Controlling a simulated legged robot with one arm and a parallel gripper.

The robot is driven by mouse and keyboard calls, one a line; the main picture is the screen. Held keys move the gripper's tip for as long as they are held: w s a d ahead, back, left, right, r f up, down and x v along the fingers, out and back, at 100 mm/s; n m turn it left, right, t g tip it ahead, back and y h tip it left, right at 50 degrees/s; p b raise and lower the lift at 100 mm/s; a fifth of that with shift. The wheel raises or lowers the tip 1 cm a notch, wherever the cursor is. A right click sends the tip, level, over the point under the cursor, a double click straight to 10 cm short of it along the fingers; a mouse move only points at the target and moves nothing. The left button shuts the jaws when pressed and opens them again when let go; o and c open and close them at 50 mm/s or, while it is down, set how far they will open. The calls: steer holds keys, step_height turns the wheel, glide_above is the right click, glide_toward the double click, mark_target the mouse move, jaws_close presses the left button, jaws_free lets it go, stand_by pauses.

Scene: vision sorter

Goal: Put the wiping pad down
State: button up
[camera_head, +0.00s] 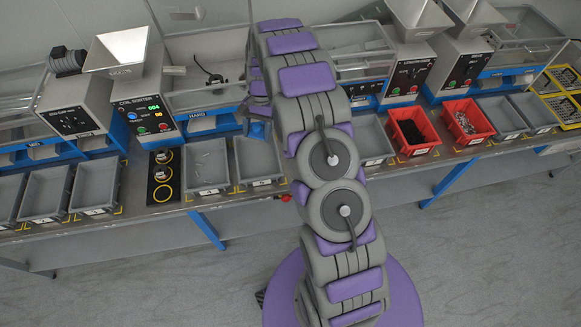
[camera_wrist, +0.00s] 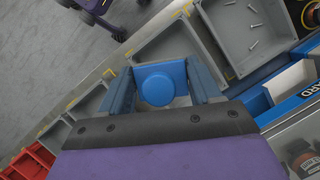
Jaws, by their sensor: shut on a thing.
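The wiping pad (camera_wrist: 157,84) is a blue block with a round blue knob, seen in the wrist view. My gripper (camera_wrist: 163,90) is shut on it, with one finger on each side. In the head view a small blue part of the pad (camera_head: 258,130) shows beside my arm, above the row of grey bins. My gripper (camera_head: 258,118) is partly hidden by my arm there. The pad is over or close to an empty grey bin (camera_wrist: 165,42); I cannot tell its exact height.
A grey bin with several screws (camera_head: 207,165) stands left of the empty grey bin (camera_head: 257,158). A black plate with yellow rings (camera_head: 163,176) lies farther left. Two red bins (camera_head: 412,130) (camera_head: 467,121) stand to the right. Sorter machines (camera_head: 141,105) line the bench's back.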

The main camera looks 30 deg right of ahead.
steer(key=d+f+m+t, duration=0.1)
steer(key=d+f+m, duration=0.2)
steer(key=f+m, duration=0.1)
steer(key=d+f+m+t, duration=0.1)
steer(key=d+f+m, duration=0.3)
steer(key=f, duration=0.3)
steer(key=d+f+m+t+y+p, duration=0.1)
steer(key=d+f+m+t, duration=0.1)
steer(key=d+f+m, duration=0.2)
steer(key=shift+s+d+f+m, duration=0.1)
steer(key=shift+s+f+m, duration=0.05)
steer(key=shift+f, duration=0.5)
steer(key=shift+s+d+f+m, duration=0.1)
steer(key=shift+s+f+m, duration=0.05)
steer(key=shift+f, duration=0.45)
steer(key=shift+d+f, duration=0.15)
steer(key=shift+f, duration=0.45)
step_height(320, 180, down, 3)
steer(key=shift+f+b, duration=0.1)
steer(key=shift+b, duration=0.2)
steer(key=o, duration=0.9)
steer(key=shift+o, duration=0.2)
